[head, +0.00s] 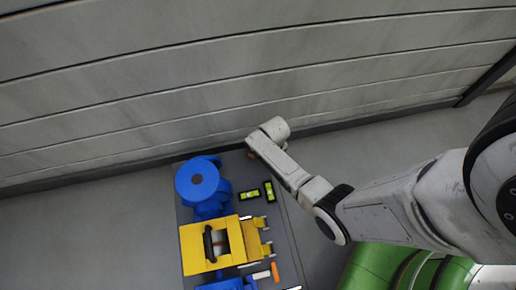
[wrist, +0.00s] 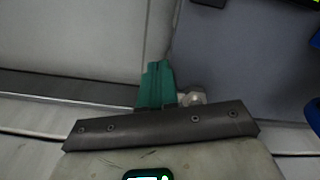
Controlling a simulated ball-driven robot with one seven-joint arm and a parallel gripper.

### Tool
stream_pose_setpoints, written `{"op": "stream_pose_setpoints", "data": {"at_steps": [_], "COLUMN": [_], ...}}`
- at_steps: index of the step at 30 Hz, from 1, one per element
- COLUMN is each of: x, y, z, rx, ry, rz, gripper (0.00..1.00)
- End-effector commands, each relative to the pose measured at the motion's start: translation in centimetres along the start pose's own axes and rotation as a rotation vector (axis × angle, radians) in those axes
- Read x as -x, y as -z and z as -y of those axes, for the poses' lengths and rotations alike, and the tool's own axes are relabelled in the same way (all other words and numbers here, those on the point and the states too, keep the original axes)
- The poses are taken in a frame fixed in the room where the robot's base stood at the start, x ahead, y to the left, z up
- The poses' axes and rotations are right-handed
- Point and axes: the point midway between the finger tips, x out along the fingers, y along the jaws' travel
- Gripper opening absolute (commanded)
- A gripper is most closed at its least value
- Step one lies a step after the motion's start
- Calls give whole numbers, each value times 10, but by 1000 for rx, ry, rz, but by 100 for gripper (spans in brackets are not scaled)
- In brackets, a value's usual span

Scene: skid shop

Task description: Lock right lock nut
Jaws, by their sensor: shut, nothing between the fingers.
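My gripper (wrist: 156,82) shows in the wrist view as teal fingers pressed together, with nothing between them. A small pale rounded piece, perhaps a nut or bolt head (wrist: 194,97), sits just right of the fingers near the corner of the grey skid plate (wrist: 230,60). I cannot tell whether it is the right lock nut or whether the fingers touch it. In the head view my wrist end is over the skid's far right corner and hides the fingers. A small orange-brown bit (head: 250,154) shows beside it.
On the skid plate (head: 284,228) stand a blue motor (head: 197,181) and a yellow guard (head: 197,247). Two spirit levels (head: 249,194) and an orange-handled tool (head: 275,271) lie there. The grey wall (head: 140,100) is close behind. Green pipes (head: 378,268) lie at lower right.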

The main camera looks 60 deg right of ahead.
Motion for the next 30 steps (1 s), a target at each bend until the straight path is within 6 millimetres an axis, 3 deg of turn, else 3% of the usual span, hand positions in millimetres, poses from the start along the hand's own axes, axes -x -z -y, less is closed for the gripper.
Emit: {"op": "stream_pose_setpoints", "data": {"at_steps": [17,30], "x": [1,37], "y": [-12,-11], "z": [4,4], "rx": [1,1], "ry": [0,0], "rz": [0,0], "gripper": [0,0]}}
